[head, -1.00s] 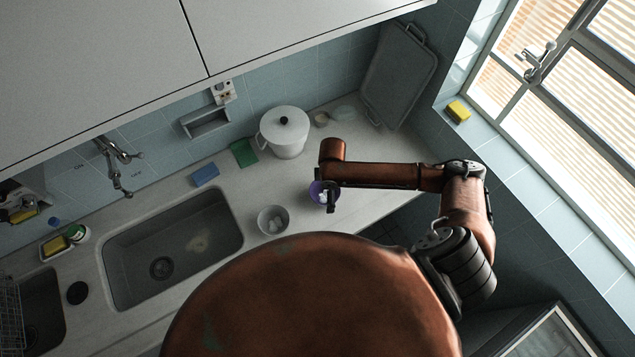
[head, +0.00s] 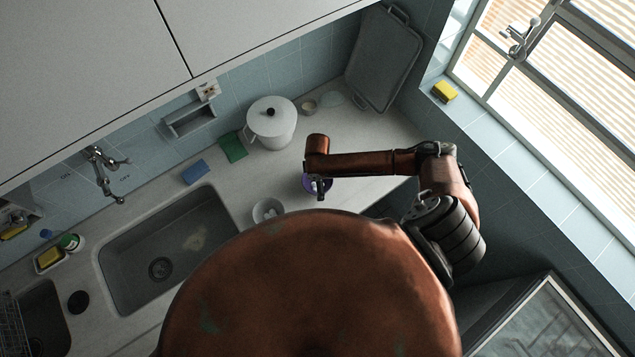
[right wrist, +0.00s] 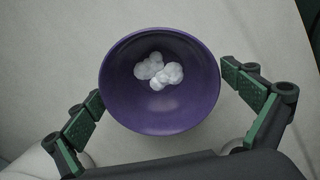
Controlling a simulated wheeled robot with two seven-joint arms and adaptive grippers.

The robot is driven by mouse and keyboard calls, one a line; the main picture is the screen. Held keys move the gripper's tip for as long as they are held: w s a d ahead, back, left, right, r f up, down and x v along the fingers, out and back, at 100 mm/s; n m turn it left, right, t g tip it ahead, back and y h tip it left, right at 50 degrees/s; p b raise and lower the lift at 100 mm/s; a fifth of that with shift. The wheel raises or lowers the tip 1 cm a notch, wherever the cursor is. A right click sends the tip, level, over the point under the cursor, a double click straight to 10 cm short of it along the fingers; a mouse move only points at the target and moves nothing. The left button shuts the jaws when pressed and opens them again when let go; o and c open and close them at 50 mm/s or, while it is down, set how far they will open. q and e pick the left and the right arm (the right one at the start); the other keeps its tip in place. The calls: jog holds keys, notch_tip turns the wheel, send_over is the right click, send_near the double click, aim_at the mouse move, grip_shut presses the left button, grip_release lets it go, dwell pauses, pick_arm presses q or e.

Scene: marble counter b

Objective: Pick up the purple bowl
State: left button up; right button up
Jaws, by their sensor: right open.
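The purple bowl (right wrist: 160,115) sits on the counter in the right wrist view, with several white round lumps (right wrist: 158,71) in it. In the head view the purple bowl (head: 308,184) is partly hidden under my right arm. My right gripper (right wrist: 168,90) is open, with one finger on each side of the bowl; the fingers look apart from its rim. In the head view my right gripper (head: 320,188) is over the bowl. My left gripper is not in view.
A grey-white bowl (head: 267,210) stands just left of the purple bowl. A white lidded pot (head: 270,124), a green sponge (head: 232,148) and a blue sponge (head: 196,172) are behind. The sink (head: 150,265) is at the left. Bare counter (head: 375,130) lies at the right.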

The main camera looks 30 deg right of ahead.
jog(key=c, duration=1.2)
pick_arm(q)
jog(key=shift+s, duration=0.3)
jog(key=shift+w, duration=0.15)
pick_arm(e)
jog(key=shift+r, duration=0.1)
